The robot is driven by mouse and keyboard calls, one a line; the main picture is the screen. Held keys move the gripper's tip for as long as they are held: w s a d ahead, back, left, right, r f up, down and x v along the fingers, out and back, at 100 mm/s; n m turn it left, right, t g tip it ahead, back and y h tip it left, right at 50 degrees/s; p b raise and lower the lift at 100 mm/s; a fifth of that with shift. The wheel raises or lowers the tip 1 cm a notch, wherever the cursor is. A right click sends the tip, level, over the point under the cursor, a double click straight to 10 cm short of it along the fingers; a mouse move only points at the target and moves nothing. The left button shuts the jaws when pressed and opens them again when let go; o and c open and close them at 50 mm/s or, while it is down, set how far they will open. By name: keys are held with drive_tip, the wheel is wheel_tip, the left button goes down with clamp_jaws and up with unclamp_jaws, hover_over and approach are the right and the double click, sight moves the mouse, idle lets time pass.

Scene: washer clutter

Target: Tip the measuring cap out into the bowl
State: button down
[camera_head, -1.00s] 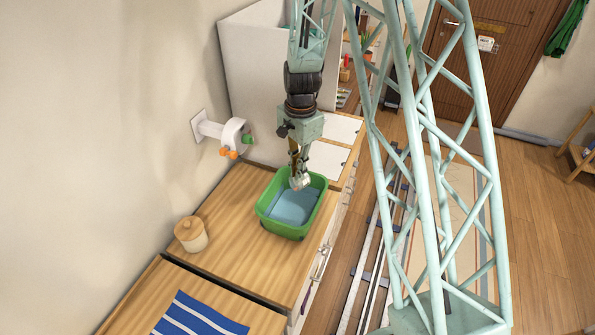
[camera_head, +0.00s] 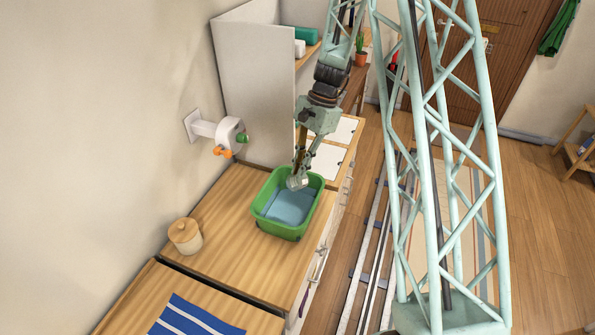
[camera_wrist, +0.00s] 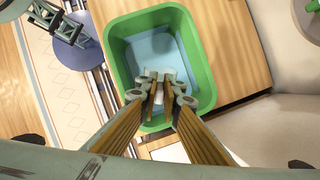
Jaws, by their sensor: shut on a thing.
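The green bowl (camera_head: 268,221) stands on the wooden counter in the head view, with a flat blue-grey bottom or contents inside. It also shows in the wrist view (camera_wrist: 205,75). My gripper (camera_head: 297,183) hangs over the bowl's far part. In the wrist view, my gripper (camera_wrist: 159,84) is shut on a small pale thing, likely the measuring cap (camera_wrist: 158,97), mostly hidden between the fingers. The cap's tilt and what is in it cannot be told.
A blue striped cloth (camera_head: 195,318) lies at the front. A white wall fixture (camera_head: 215,130) with orange and green knobs juts out behind. Counter between jar and bowl is clear.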

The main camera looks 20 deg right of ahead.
drive_tip(key=shift+w+d+y, duration=0.1)
drive_tip(key=shift+d+y, duration=0.1)
drive_tip(key=shift+y, duration=0.1)
drive_tip(key=shift+d+f, duration=0.1)
drive_tip(key=shift+f, duration=0.1)
drive_tip(key=shift+w+d+f+g+y, duration=0.1)
drive_tip(key=shift+d+f+g+y, duration=0.1)
drive_tip(key=shift+f+g+y, duration=0.1)
drive_tip(key=shift+w+d+f+g+y+b, duration=0.3)
drive_tip(key=shift+d+f+y, duration=0.25)
drive_tip(key=shift+y, duration=0.45)
drive_tip(key=shift+w+d+f+g+y+b, duration=0.15)
drive_tip(key=shift+d+f+g+y, duration=0.3)
drive_tip(key=shift+y, duration=0.55)
drive_tip(key=shift+d, duration=0.1)
drive_tip(key=shift+w+d+f+g+y+b, duration=0.25)
drive_tip(key=shift+d+y+b, duration=0.2)
drive_tip(key=shift+d+y, duration=0.35)
drive_tip(key=shift+w+d+f+g+y+b, duration=0.2)
drive_tip(key=shift+w+d+g+y+b, duration=0.15)
drive_tip(key=shift+d+y, duration=0.4)
drive_tip(key=shift+w+d+f+g+y+b, duration=0.15)
drive_tip(key=shift+w+d+f+y+b, duration=0.1)
drive_tip(key=shift+d+y+b, duration=0.4)
drive_tip(key=shift+d+r, duration=0.1)
drive_tip(key=shift+d, duration=0.05)
